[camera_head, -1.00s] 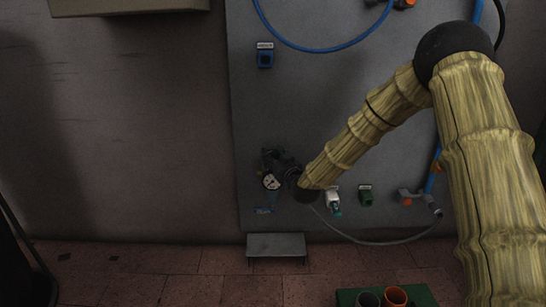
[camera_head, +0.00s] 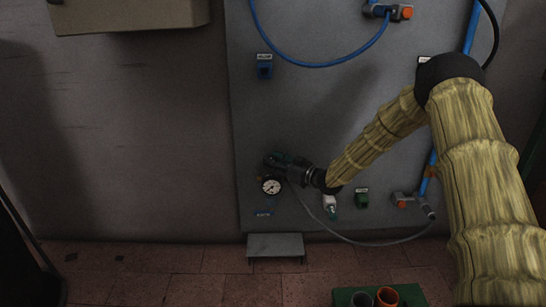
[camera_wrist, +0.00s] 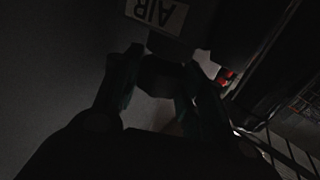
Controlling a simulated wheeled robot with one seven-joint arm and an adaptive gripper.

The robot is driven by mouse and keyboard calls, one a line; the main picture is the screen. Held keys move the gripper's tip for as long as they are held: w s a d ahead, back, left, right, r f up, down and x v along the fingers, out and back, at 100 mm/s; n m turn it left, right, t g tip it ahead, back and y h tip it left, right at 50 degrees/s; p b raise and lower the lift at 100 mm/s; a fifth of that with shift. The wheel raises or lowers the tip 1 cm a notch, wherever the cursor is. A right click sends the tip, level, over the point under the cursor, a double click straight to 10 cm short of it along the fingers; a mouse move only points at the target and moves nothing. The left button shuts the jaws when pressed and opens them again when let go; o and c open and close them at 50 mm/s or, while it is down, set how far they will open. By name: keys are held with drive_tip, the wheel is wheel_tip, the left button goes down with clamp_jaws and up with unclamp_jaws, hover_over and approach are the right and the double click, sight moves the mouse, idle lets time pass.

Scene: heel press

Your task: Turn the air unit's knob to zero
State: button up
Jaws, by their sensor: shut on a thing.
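The air unit is low on the grey wall panel, and its round white gauge (camera_head: 271,187) shows in the head view. In the wrist view a white label reading AIR (camera_wrist: 157,12) appears upside down on the unit. A dark knob (camera_wrist: 166,74) sits just below it in the picture. My gripper (camera_head: 283,163) is at the unit, just above the gauge. In the wrist view its two fingers stand on either side of the knob, shut on it. The knob's markings and the gauge reading are too dark or small to make out.
A white fitting (camera_head: 329,201) and a green socket (camera_head: 362,198) are close to the right of my wrist. A grey hose (camera_head: 345,238) loops below them. A small grey shelf (camera_head: 275,245) stands under the panel.

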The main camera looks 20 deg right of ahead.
drive_tip(key=n+g+y+p, duration=0.3)
drive_tip(key=g+y, duration=0.1)
drive_tip(key=shift+w+d+n, duration=0.2)
drive_tip(key=shift+d+n, duration=0.05)
drive_tip(key=shift+n, duration=0.05)
drive_tip(key=shift+w+n+g+y+p, duration=0.1)
drive_tip(key=shift+n+g+y+p, duration=0.15)
drive_tip(key=shift+n+g+y, duration=0.55)
drive_tip(key=shift+w+n+g+y+p, duration=0.1)
drive_tip(key=shift+n+g+y+p, duration=0.2)
drive_tip(key=shift+n+g, duration=0.85)
drive_tip(key=shift+d+g, duration=0.1)
drive_tip(key=shift+g, duration=0.75)
drive_tip(key=o, duration=1)
drive_tip(key=shift+o, duration=0.2)
drive_tip(key=shift+m+t, duration=0.35)
drive_tip(key=shift+t, duration=0.15)
